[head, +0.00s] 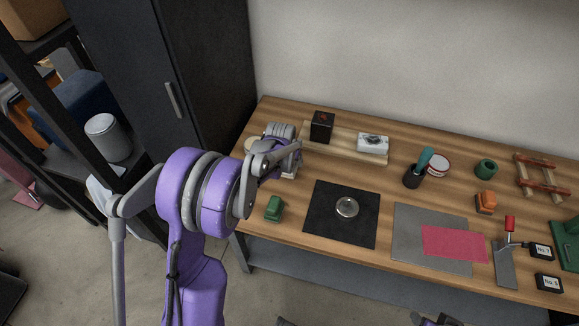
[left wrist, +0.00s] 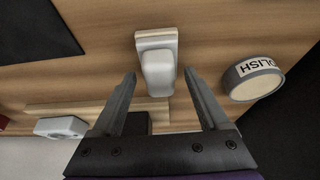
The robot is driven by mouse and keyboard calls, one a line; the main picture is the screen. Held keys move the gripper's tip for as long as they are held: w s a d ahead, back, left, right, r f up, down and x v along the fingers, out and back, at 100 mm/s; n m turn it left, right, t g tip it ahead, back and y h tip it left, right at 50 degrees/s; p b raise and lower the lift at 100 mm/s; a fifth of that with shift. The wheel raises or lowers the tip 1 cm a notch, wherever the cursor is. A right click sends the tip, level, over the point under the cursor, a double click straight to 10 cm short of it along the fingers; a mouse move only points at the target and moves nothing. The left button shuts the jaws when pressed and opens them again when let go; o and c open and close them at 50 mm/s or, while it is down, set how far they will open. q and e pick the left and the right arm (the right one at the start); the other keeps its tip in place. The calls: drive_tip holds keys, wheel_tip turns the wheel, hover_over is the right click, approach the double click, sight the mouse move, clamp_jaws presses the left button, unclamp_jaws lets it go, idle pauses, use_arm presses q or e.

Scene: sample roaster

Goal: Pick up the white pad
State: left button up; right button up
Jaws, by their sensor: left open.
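The white pad (left wrist: 157,72) is a rounded white block on a pale, cream-coloured backing, seen in the left wrist view on the wooden table. In the head view a small pale part of it (head: 289,173) shows below my left gripper, which mostly hides it. My left gripper (left wrist: 160,77) is open, with one finger on each side of the pad. Gaps show between the pad and both fingers, and the jaws hold nothing.
A polish tin (left wrist: 254,80) stands close beside one finger. A wooden board (head: 345,149) bears a black box (head: 321,127) and a white block (head: 373,143). A green block (head: 273,208) and a black mat (head: 324,226) lie nearer the front edge.

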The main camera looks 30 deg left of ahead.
sight(290, 161)
use_arm(q)
clamp_jaws()
idle(0.4)
drive_tip(key=shift+r, duration=0.15)
wheel_tip(290, 161, up, 10)
drive_tip(key=shift+f+p, duration=0.1)
drive_tip(key=shift+p, duration=0.3)
drive_tip(key=c, duration=0.6)
unclamp_jaws()
drive_tip(key=c, duration=0.4)
drive_tip(key=shift+d, duration=0.1)
drive_tip(key=shift+c, duration=0.2)
